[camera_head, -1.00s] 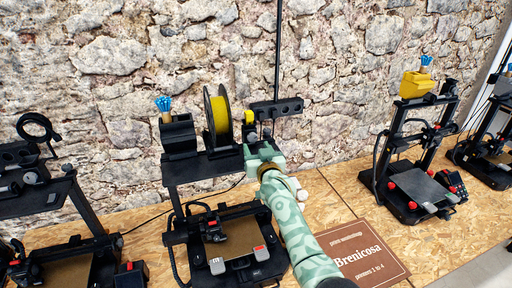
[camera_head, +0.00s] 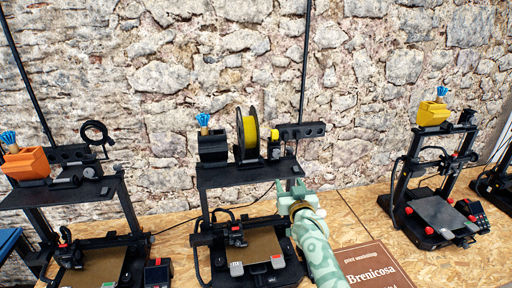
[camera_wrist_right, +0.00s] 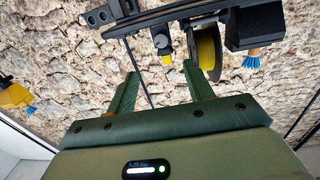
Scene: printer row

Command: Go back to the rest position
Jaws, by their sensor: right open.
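My right gripper (camera_head: 288,186) is pale green and sits in front of the middle printer's top shelf, below its right part. In the right wrist view its two fingers (camera_wrist_right: 161,88) stand wide apart with nothing between them. The middle printer (camera_head: 248,180) carries a yellow filament spool (camera_head: 247,133) and a small yellow-topped item (camera_head: 274,145) on its shelf. In the wrist view the spool (camera_wrist_right: 207,52) and the yellow item (camera_wrist_right: 166,58) show beyond the fingertips. My left gripper does not show.
A printer with an orange bin (camera_head: 26,164) stands at the left; one with a yellow bin (camera_head: 433,113) stands at the right. A brown sign (camera_head: 372,268) lies on the wooden bench (camera_head: 345,205) beside my right arm. A stone wall (camera_head: 350,90) closes the back.

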